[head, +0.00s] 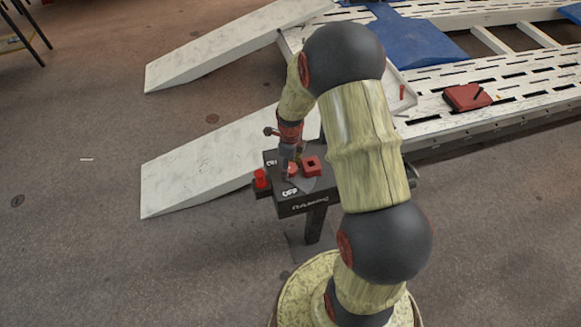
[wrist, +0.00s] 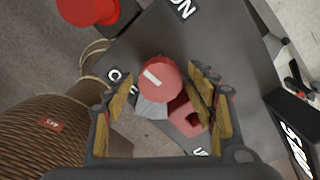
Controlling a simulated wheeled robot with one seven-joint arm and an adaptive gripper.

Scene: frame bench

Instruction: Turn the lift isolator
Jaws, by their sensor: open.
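The lift isolator is a round red knob (wrist: 160,78) with a white pointer mark, on the top of a dark control box (wrist: 222,35). In the head view the knob (head: 292,169) is partly hidden by my gripper (head: 290,163), which hangs just above it. In the wrist view my gripper (wrist: 160,92) is open, with one finger on each side of the knob. I cannot tell whether the fingers touch it. White labels lie around the knob: "ON" (wrist: 183,8) in the wrist view and "OFF" (head: 290,191) in the head view.
A red square piece with a hole (head: 312,166) sits right beside the knob. A red mushroom button (head: 261,179) is at the box's left. White ramps (head: 205,170) and a slotted frame bench (head: 470,110) stand behind, with a red block (head: 466,97) on it.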

